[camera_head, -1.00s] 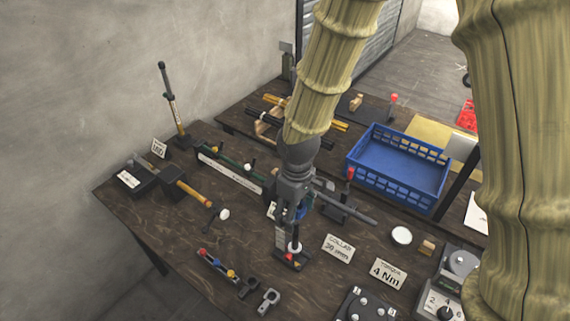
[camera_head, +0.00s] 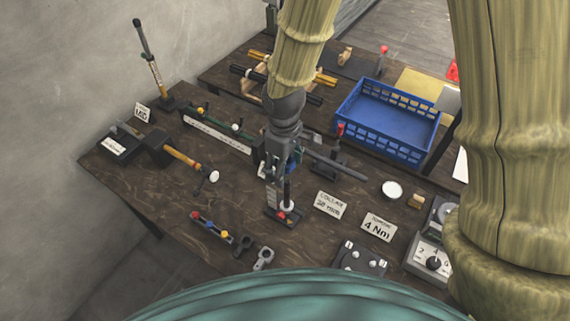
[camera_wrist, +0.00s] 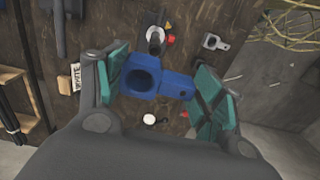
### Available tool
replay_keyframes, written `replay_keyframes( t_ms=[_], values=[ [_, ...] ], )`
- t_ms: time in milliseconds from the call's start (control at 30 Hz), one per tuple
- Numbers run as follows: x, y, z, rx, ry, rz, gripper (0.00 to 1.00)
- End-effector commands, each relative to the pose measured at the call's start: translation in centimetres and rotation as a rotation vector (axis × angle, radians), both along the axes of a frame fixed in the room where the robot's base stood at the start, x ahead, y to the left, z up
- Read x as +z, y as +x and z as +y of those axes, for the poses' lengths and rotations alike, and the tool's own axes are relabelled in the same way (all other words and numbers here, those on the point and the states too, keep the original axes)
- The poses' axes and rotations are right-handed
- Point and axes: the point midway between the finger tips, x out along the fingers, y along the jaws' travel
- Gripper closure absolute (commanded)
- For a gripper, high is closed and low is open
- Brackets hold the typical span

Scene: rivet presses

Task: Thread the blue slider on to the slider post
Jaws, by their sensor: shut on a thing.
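My gripper (camera_wrist: 165,92) is shut on the blue slider (camera_wrist: 178,84), one teal pad against its ring end and the other near its tab. The ring's hole faces the wrist camera, with nothing seen through it. In the wrist view a grey upright post (camera_wrist: 155,38), seemingly the slider post, is just beyond the slider and apart from it in the picture. In the head view my gripper (camera_head: 279,183) is right beside the post (camera_head: 287,196) on its dark base; the blue slider (camera_head: 294,163) is mostly hidden by the fingers.
Red and white pieces (camera_head: 282,215) are at the post's foot. A COLLAR sign (camera_head: 330,204), a 4 Nm sign (camera_head: 377,228) and grey clamps (camera_head: 263,258) are nearby. A blue crate (camera_head: 385,117) is behind. A mallet (camera_head: 182,157) lies left.

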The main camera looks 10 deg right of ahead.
Motion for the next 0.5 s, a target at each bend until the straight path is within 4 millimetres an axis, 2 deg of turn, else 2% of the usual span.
replay_keyframes(
  t_ms=[167,500],
  values=[
    [-1.3,-0.6,0.0,0.001,-0.001,-0.004,0.48],
    [-3.8,-0.1,0.0,0.001,-0.001,0.001,0.48]
  ],
)
